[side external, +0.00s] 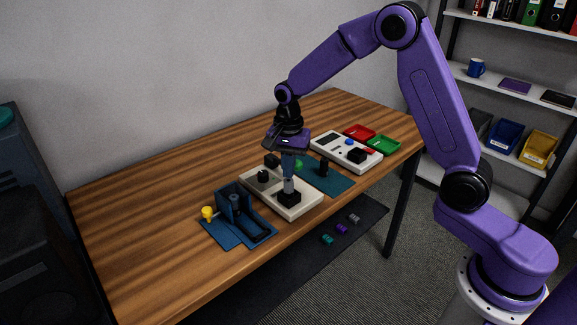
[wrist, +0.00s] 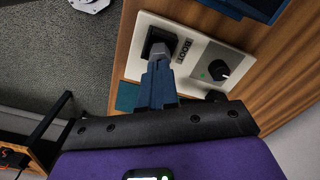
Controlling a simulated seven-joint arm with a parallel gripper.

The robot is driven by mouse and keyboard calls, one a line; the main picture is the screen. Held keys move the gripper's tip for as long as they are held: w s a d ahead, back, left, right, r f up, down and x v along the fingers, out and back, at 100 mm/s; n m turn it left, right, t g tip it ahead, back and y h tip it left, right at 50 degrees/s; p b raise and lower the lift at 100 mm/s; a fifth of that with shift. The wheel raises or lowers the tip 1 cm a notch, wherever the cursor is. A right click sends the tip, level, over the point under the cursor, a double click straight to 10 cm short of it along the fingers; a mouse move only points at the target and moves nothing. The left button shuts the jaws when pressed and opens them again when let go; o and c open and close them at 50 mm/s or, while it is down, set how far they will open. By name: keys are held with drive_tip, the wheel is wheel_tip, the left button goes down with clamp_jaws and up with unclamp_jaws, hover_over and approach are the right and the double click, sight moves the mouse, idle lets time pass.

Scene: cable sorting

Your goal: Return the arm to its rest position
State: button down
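My gripper (side external: 288,174) points down over the pale board (side external: 312,208) near the table's front edge. In the wrist view my gripper's blue fingers (wrist: 158,78) are close together. A grey plug (side external: 288,186) stands upright in a black socket block (side external: 289,199) on that board. The plug also shows in the wrist view (wrist: 160,51), right at the fingertips. I cannot tell whether the fingers grip it or are just clear of it. My arm reaches in from the right, its elbow raised high.
A blue fixture (side external: 236,212) with a yellow knob (side external: 207,213) stands left of the board. A teal mat (side external: 328,178), a second pale board (side external: 345,151), a red tray (side external: 360,132) and a green tray (side external: 384,143) lie to the right. The table's left part (side external: 135,195) is clear.

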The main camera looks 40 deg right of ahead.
drive_tip(key=shift+f, duration=1.05)
idle(0.4)
drive_tip(key=shift+r, duration=3.55)
drive_tip(key=shift+s+a+r, duration=0.1)
drive_tip(key=shift+s+a, duration=0.05)
drive_tip(key=shift+s, duration=0.05)
drive_tip(key=s+a+r+n, duration=0.2)
drive_tip(key=s+n, duration=0.7)
drive_tip(key=s, duration=0.3)
drive_tip(key=s+a+r+n, duration=0.1)
drive_tip(key=s+n, duration=0.7)
drive_tip(key=s, duration=0.3)
drive_tip(key=s+d+n, duration=0.4)
drive_tip(key=s+n, duration=0.3)
drive_tip(key=s, duration=0.4)
drive_tip(key=shift+f+n, duration=0.3)
